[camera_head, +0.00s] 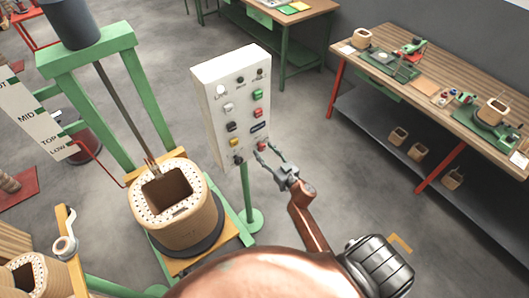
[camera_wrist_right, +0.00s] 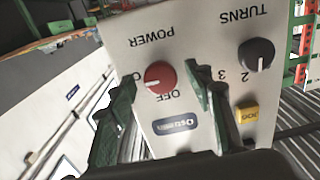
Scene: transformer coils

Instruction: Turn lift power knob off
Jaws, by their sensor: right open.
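The white control panel (camera_head: 228,100) stands on a green post in the middle of the head view. Its red power knob (camera_wrist_right: 160,77) shows in the right wrist view, upside down, under the word POWER. The knob's white mark points lower left, towards a label mostly hidden by a finger; the OFF label (camera_wrist_right: 175,96) is beside the knob. The red knob also shows small low on the panel in the head view (camera_head: 262,146). My right gripper (camera_head: 269,154) is open at the panel, its two fingers on either side of the knob; contact cannot be told. My left gripper is out of view.
A dark turns knob (camera_wrist_right: 256,54) and a yellow button (camera_wrist_right: 247,114) are beside the right finger. A green frame (camera_head: 140,90) with a coil (camera_head: 175,222) stands left. A wooden workbench (camera_head: 440,75) is at right, with grey floor between.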

